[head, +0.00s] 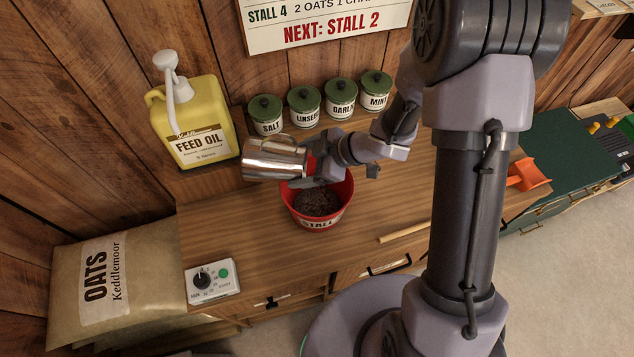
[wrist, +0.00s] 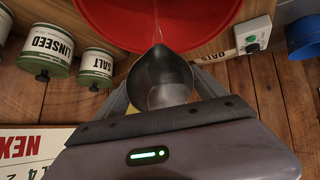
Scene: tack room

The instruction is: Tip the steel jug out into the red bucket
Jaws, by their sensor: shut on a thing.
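The steel jug (head: 274,160) is tipped onto its side, above and to the left of the red bucket (head: 335,213). My gripper (head: 313,166) is shut on the jug. The bucket stands on the wooden bench, with dark brown feed inside and a stall label on its front. In the wrist view the jug (wrist: 160,75) sits between my fingers (wrist: 162,98), its pointed lip towards the red bucket (wrist: 150,22). A thin pale line runs from the lip across the red; it looks like a trickle.
A yellow feed oil jug (head: 198,115) and several green-lidded tins (head: 305,107) stand behind on a shelf. A wooden stick (head: 404,233) lies right of the bucket. A dial box (head: 212,281) sits at the bench's front left, near the oats sack (head: 110,285).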

